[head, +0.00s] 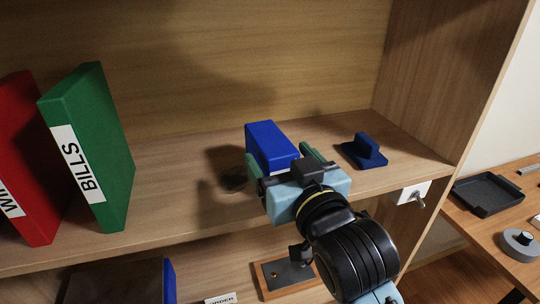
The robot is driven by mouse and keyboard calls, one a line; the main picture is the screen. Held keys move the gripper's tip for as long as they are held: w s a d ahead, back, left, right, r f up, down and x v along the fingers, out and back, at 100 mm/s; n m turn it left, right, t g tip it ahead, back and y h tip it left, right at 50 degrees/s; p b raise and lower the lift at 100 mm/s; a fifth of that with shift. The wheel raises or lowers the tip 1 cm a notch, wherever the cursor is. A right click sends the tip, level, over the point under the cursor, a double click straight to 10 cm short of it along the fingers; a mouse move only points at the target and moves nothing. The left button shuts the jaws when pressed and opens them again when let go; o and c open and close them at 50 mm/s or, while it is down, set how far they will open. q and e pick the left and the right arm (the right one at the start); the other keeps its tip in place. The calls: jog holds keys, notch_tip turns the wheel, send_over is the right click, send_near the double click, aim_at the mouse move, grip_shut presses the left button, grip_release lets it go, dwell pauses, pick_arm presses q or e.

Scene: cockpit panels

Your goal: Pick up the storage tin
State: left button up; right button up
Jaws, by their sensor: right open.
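My right gripper (282,160) reaches in from the lower right. It is open, with one teal finger at the tin's left side and the other at its right. The gripper body hides the tin's lower near part, and I cannot tell whether the fingers touch it. My left gripper is not in view.
A dark blue stand (365,151) sits to the right. Green (100,140) and red (28,150) binders stand at the left. A switch plate (413,193) is on the shelf's front edge.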

aim_at(273, 141)
jog(key=x, duration=0.3)
jog(key=p+x, duration=0.1)
jog(key=shift+w+r, duration=0.35)
jog(key=c, duration=1.2)
jog(key=shift+c, duration=0.3)
jog(key=shift+r, duration=0.1)
